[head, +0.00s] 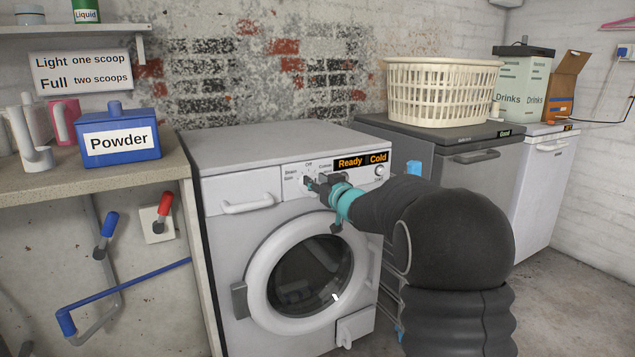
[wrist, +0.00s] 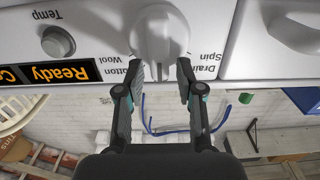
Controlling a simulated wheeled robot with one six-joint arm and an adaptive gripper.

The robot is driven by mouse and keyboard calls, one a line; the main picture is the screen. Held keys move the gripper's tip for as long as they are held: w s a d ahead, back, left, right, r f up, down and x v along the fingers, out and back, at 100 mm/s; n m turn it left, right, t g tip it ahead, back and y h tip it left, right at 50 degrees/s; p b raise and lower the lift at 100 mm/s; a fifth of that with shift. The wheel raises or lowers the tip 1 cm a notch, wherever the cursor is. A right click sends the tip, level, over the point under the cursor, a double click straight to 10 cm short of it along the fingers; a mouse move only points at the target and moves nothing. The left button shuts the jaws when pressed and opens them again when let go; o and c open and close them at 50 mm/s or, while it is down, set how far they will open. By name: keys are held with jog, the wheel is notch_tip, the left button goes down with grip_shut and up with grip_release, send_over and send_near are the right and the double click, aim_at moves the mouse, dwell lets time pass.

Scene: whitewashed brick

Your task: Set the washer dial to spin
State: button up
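The washer (head: 225,245) is white, with its round door shut. Its display (head: 362,162) reads "Ready Cold". The white program dial (wrist: 160,30) is large at the top of the upside-down wrist view. "Drain" and "Spin" are printed on one side of it, "Wool" and a partly hidden "Cotton" on the other. In the head view my gripper (head: 318,184) covers most of the dial. My gripper (wrist: 161,72) has its fingers apart, one on each side of the dial's near end. Firm contact is not visible. I cannot tell which label the dial points to.
A smaller temperature knob (wrist: 57,42) sits beside the display. The detergent drawer handle (head: 247,205) is left of the dial. A counter (head: 165,175) with a blue powder box (head: 118,140) stands left. A grey appliance (head: 465,185) bearing a laundry basket (head: 440,92) stands right.

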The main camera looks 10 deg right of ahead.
grip_shut()
jog(key=shift+n+b, duration=0.4)
jog(key=n+b, duration=0.2)
jog(key=n, duration=0.1)
jog(key=a+n+b, duration=0.1)
jog(key=n+b, duration=0.2)
jog(key=n, duration=0.1)
jog(key=a+f+n+b, duration=0.1)
jog(key=n+b, duration=0.2)
jog(key=n, duration=0.1)
jog(key=shift+s, duration=0.3)
jog(key=shift+o, duration=1.9)
grip_release()
